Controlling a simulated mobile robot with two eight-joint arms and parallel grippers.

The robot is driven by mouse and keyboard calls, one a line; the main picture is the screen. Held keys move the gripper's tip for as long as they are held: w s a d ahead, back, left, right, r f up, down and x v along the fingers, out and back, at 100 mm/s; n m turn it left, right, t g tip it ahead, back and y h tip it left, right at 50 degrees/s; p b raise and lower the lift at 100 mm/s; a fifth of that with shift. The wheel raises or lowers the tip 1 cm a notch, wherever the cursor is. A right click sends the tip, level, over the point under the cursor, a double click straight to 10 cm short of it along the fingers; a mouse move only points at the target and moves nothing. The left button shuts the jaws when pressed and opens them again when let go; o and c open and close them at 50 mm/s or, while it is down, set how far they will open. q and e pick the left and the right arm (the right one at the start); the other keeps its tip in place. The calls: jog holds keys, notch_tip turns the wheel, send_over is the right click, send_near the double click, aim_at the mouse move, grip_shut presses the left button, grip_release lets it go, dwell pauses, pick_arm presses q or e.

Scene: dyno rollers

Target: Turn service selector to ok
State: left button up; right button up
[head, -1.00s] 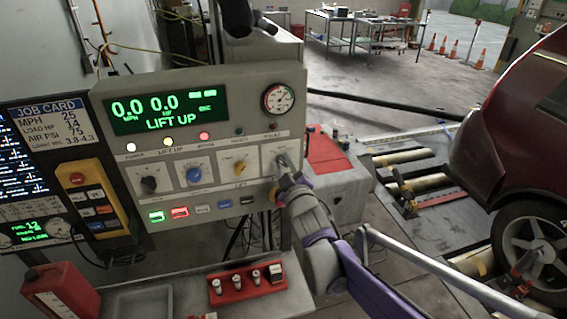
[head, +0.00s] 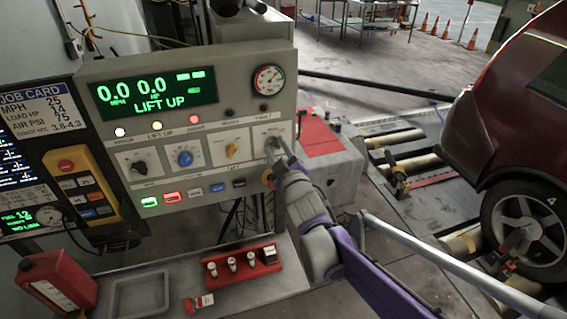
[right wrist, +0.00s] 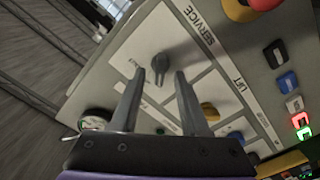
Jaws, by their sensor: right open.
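The service selector is a dark grey knob (right wrist: 158,62) on a white plate lettered SERVICE in the right wrist view. I cannot tell whether the fingers touch the knob. Its position marks are too small to read. My left gripper is not in view.
The console (head: 237,100) reads LIFT UP. A black knob (head: 139,167), a blue knob (head: 185,158) and a yellow knob (head: 231,150) sit left of the selector, with lit buttons below. A red holder (head: 240,265) stands on the shelf. A dark red car (head: 515,100) is at right.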

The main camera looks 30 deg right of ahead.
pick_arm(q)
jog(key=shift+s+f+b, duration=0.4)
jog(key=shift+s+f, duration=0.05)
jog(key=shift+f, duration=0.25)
pick_arm(e)
jog(key=v, duration=0.9)
jog(key=shift+s, duration=0.15)
jog(key=shift+a+f, duration=0.1)
jog(key=s+a+f+m+g+y, duration=0.2)
jog(key=s+a+f+g, duration=0.4)
jog(key=s+f, duration=0.2)
jog(key=s+a+f+m+g+y, duration=0.2)
jog(key=s+a+f+g, duration=0.3)
jog(key=s+f, duration=0.3)
notch_tip(320, 180, down, 4)
jog(key=shift+s+a+f+m+g, duration=0.2)
jog(key=shift+a+m+g, duration=0.25)
jog(key=shift+m, duration=0.25)
jog(key=shift+w, duration=0.1)
